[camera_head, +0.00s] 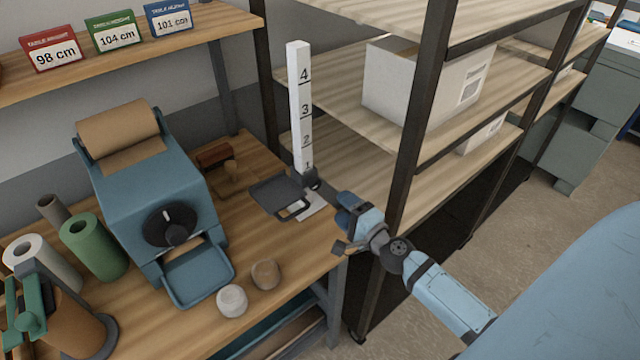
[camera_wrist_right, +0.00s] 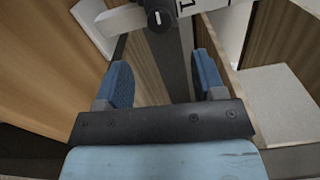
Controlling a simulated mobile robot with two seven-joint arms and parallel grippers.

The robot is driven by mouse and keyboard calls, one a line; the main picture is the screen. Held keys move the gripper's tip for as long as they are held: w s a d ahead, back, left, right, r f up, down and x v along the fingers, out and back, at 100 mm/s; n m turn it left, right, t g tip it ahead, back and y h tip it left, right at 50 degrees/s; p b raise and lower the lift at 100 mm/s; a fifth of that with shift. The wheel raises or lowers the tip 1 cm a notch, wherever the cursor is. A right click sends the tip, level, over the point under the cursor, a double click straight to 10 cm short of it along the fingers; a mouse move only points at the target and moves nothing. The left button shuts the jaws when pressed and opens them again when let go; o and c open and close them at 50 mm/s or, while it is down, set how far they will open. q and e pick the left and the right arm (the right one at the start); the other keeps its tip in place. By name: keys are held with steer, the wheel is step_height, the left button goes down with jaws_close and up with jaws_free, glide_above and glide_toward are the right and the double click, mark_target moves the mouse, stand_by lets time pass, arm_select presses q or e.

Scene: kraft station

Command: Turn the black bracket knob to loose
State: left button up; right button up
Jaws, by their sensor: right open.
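A white upright post with numbers 1 to 4 (camera_head: 300,100) stands on the workbench near its right end. A black bracket (camera_head: 277,196) sits low on it, just below the 1. The bracket's black knob (camera_head: 312,179) is on the side facing my right arm. In the right wrist view the knob (camera_wrist_right: 160,18) shows a short white mark and lies beyond the fingertips, about centred between them. My right gripper (camera_head: 347,212) is open and empty, with its two blue fingers (camera_wrist_right: 164,75) apart and not touching the knob. My left gripper is not in view.
A blue paper dispenser (camera_head: 145,190) with a black dial stands left on the bench (camera_head: 245,245). Two small round objects lie near the front edge. A shelf rack with a dark upright (camera_head: 418,110) stands close behind my right gripper.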

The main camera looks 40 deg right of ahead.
mark_target(317, 186)
steer(key=w, duration=0.3)
steer(key=w+p, duration=0.1)
steer(key=w, duration=0.2)
steer(key=w+a, duration=0.1)
steer(key=w, duration=0.2)
steer(key=shift+w, duration=0.15)
steer(key=c, duration=0.9)
